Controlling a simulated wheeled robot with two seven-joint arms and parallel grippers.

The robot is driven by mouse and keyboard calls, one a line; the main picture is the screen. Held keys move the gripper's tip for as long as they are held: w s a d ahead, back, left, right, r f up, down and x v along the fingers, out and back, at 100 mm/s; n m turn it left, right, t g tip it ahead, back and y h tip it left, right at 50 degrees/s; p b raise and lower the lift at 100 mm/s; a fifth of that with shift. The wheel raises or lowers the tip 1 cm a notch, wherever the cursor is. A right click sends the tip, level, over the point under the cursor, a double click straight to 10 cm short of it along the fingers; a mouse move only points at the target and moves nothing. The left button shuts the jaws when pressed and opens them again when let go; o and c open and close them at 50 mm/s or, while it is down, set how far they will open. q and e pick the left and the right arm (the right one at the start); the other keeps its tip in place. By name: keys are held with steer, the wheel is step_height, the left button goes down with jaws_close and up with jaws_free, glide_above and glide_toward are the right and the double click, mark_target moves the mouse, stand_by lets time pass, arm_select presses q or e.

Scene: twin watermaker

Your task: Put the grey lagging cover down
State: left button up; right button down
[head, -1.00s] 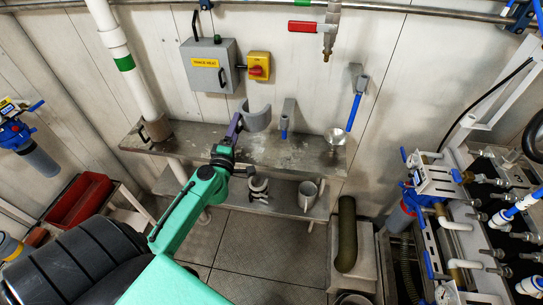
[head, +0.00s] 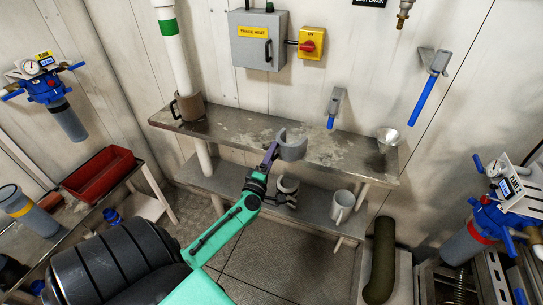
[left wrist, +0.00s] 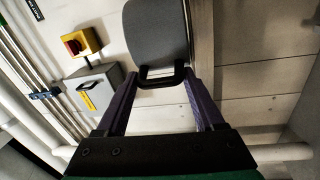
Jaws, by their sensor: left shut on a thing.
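The grey lagging cover (head: 293,147) is a curved half shell, held out in front of the upper steel shelf (head: 240,128) or over its front edge; I cannot tell if it touches. My left gripper (head: 271,156) is shut on it. In the left wrist view the cover (left wrist: 157,30) stands beyond the purple fingers, which close on its black handle (left wrist: 160,77). My right gripper is not in view.
A brown sleeve with a black handle (head: 187,107) sits around the white pipe at the shelf's left end. A funnel (head: 388,136) is at its right end. The upper shelf between is mostly bare.

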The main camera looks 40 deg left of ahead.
arm_select(q)
steer(key=o, duration=1.3)
steer(key=shift+f, duration=0.1)
steer(key=shift+o, duration=1.1)
steer(key=shift+r, duration=0.25)
steer(key=b+v, duration=0.2)
steer(key=v, duration=1)
steer(key=shift+b, duration=0.3)
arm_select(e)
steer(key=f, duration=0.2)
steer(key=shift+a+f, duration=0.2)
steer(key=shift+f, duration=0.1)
